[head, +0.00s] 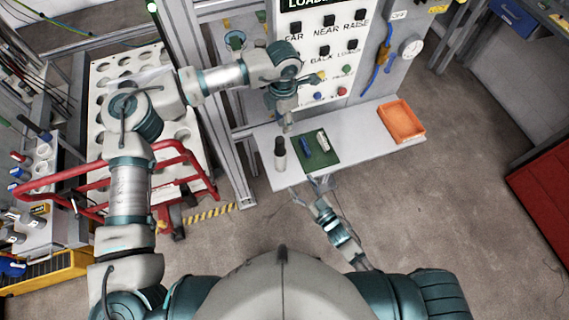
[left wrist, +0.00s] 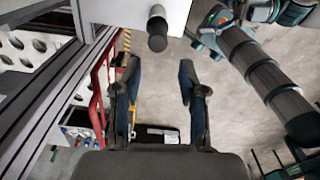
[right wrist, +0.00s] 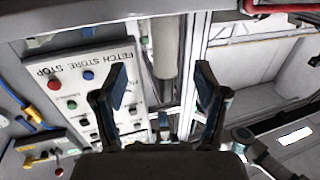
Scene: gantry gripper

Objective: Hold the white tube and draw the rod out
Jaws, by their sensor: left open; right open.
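The white tube (head: 280,161) stands upright at the front left of the pale shelf, with the dark rod (head: 279,143) at its top. In the left wrist view the rod (left wrist: 157,40) points toward the camera, ahead of the fingers. In the right wrist view, which is upside down, the tube (right wrist: 165,40) lies beyond and between the fingers. My left gripper (head: 287,126) is open and empty, above and close to the rod. My right gripper (head: 312,186) is open and empty, by the shelf's front edge and apart from the tube.
A green mat (head: 318,159) with small parts lies right of the tube. An orange tray (head: 401,122) sits at the shelf's right end. A button panel (head: 330,60) rises behind, and a metal post (head: 232,150) stands left of the shelf. A red-railed cart (head: 100,185) is further left.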

